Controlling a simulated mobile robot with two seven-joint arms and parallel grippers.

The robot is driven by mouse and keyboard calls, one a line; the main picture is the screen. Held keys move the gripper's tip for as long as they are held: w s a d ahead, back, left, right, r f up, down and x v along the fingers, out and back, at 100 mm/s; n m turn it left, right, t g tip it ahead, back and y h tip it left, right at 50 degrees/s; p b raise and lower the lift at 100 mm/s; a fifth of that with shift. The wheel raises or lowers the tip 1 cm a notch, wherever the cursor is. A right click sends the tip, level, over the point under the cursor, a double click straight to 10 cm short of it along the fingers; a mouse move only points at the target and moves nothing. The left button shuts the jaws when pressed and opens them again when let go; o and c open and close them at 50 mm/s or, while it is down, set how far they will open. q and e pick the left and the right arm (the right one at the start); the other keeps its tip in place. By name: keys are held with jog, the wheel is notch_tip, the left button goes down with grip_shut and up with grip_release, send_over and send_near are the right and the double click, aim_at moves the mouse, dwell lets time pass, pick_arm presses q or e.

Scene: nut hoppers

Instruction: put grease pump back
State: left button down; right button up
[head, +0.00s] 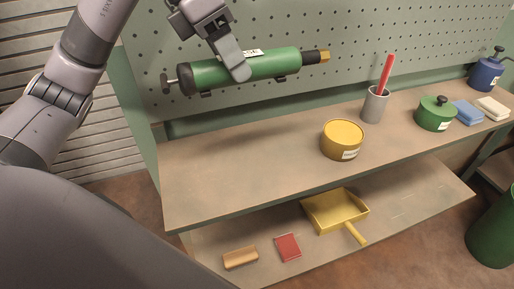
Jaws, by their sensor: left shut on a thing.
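The grease pump (272,65) is a green cylinder with a T-handle at its left end and a black and brass nozzle at its right end. It lies nearly level in front of the grey-green pegboard (370,40), above the bench. Small dark brackets show just under it; I cannot tell whether it rests on them. My left gripper (238,72) reaches down from above and is shut on the pump near its middle, covering part of the body and a white label. My right gripper is not in view.
On the bench (240,155) stand a yellow tin (342,138), a grey cup (374,106) with a red stick, a green pot (435,115), blue and white blocks and a blue can (484,76). A yellow dustpan (335,208) lies on the lower shelf. The bench's left part is clear.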

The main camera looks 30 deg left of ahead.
pick_arm(q)
jog(key=shift+w+r, duration=0.1)
jog(key=shift+r, duration=0.1)
jog(key=shift+f, duration=0.35)
notch_tip(320, 180, down, 15)
jog(key=shift+a+r+b, duration=0.1)
jog(key=shift+r+b, duration=0.05)
jog(key=shift+b, duration=0.35)
jog(key=shift+f, duration=2.15)
jog(key=shift+f, duration=0.1)
jog(key=c, duration=0.5)
grip_release()
